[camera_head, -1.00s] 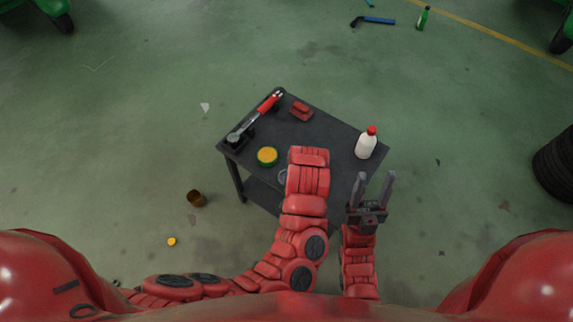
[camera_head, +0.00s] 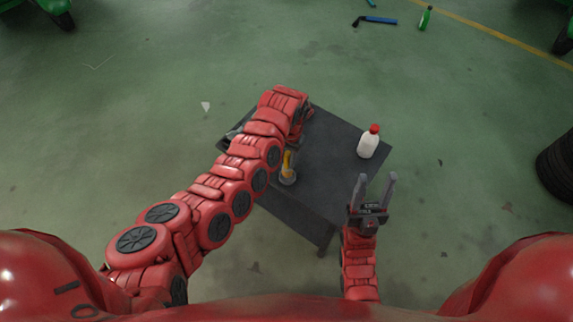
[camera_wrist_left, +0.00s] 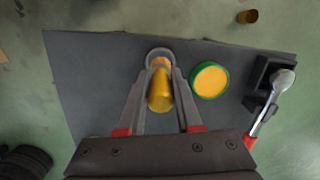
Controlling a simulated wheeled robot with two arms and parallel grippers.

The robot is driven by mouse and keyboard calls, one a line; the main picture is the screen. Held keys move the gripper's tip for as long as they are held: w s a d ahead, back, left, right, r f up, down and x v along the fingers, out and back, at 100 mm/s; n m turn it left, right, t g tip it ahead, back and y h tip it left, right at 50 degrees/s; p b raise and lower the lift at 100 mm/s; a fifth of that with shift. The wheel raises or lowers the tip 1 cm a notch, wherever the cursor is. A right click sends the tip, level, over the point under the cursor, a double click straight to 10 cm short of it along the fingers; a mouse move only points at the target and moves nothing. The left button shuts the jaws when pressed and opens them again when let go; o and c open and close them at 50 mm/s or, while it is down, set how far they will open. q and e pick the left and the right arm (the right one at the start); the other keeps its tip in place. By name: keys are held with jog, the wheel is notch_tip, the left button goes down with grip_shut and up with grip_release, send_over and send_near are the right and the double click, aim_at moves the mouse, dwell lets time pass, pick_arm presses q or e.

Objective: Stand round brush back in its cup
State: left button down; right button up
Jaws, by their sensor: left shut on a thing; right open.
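The round brush (camera_wrist_left: 160,92), a yellow-orange rounded piece, sits between the fingers of my left gripper (camera_wrist_left: 163,74) in the left wrist view. My left fingers are mostly hidden there by my arm. My right gripper (camera_head: 376,192) is open and empty at the table's right front edge.
A brown pot (camera_wrist_left: 247,16) lies on the floor.

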aim_at(286, 168)
pick_arm(q)
jog(key=shift+w+f, duration=0.1)
jog(key=shift+f, duration=1.7)
jog(key=c, duration=0.6)
grip_release()
